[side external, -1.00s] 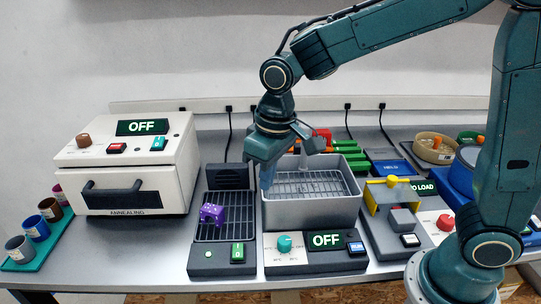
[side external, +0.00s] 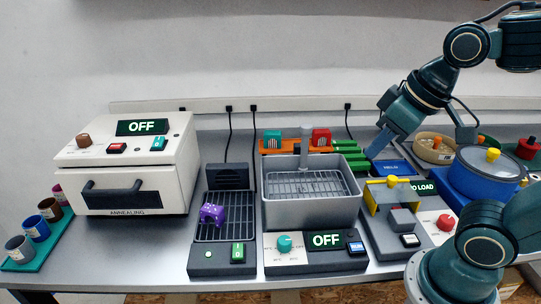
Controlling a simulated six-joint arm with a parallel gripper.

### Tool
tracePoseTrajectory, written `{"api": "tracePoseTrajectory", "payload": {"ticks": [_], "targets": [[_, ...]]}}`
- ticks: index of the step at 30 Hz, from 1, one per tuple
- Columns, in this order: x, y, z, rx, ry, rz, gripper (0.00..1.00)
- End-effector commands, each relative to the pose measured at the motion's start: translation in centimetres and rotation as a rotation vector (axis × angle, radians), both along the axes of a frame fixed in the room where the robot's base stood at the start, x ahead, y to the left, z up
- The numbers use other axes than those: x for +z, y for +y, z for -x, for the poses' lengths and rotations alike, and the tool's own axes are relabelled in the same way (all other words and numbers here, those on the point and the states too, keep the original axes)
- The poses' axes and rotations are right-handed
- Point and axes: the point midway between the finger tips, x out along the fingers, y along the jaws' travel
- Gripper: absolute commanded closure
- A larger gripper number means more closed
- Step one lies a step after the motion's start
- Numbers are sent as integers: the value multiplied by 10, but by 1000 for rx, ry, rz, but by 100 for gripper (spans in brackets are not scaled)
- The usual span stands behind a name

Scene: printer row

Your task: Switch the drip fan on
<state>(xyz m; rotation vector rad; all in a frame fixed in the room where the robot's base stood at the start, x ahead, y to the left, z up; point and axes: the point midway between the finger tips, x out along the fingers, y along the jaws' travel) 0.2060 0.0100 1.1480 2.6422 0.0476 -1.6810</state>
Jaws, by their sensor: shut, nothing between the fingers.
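The drip fan (side external: 228,177) is a dark grilled box at the back of a wire drip rack. A purple part (side external: 211,214) sits on the rack. At the front of this unit is a green rocker switch (side external: 238,252) beside a small pale green round light (side external: 208,254). I cannot tell from the picture whether the fan turns.
A white annealing oven (side external: 130,165) reading OFF stands left of the fan. A grey wash tank (side external: 310,211), also reading OFF, stands directly right. A yellow-topped unit (side external: 392,195) is beyond it. The bench strip before the fan unit is clear.

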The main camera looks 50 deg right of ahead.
Motion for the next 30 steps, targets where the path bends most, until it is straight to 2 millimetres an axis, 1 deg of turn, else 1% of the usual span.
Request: {"api": "tracePoseTrajectory", "payload": {"ticks": [1, 4, 10, 23, 30], "targets": [[0, -3, 7, -9, -16, 1, 100], [-2, -7, 18, -21, -36, 3, 100], [-4, -10, 27, -31, -54, 7, 100], [-3, -9, 26, -34, -51, 5, 100], [0, -4, 15, -66, -23, -24, 100]]}}
